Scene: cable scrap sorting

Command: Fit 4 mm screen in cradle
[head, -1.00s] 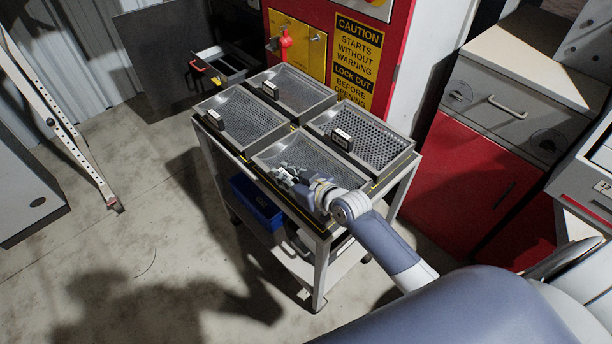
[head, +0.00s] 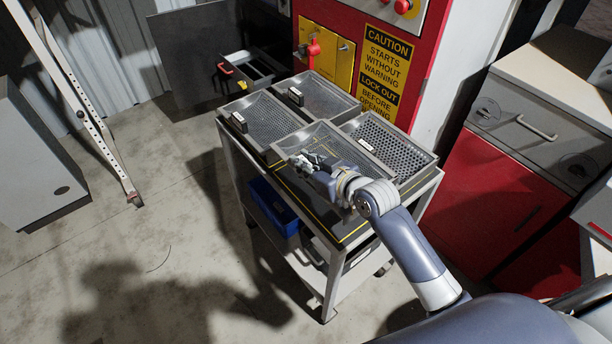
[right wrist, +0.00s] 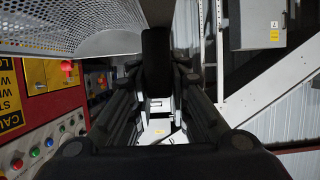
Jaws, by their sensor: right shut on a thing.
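My right gripper (head: 306,163) is shut on a perforated metal screen (head: 335,138) by its near-side edge. The screen is raised above the trolley top and tilted. In the right wrist view, its fine-holed mesh (right wrist: 50,25) fills the upper left, and a dark piece sits between my fingers. No size label is readable, so I cannot tell its mesh size. An open grey drawer-like frame (head: 262,78) with a red handle, possibly the cradle, stands at the machine's lower left. It is apart from the screen. My left gripper is not in view.
The trolley (head: 354,220) carries three other screens: back left (head: 272,122), back (head: 328,98) and right (head: 402,150). A blue bin (head: 272,206) is on its lower shelf. The red machine (head: 436,75) stands behind. Floor on the left is clear.

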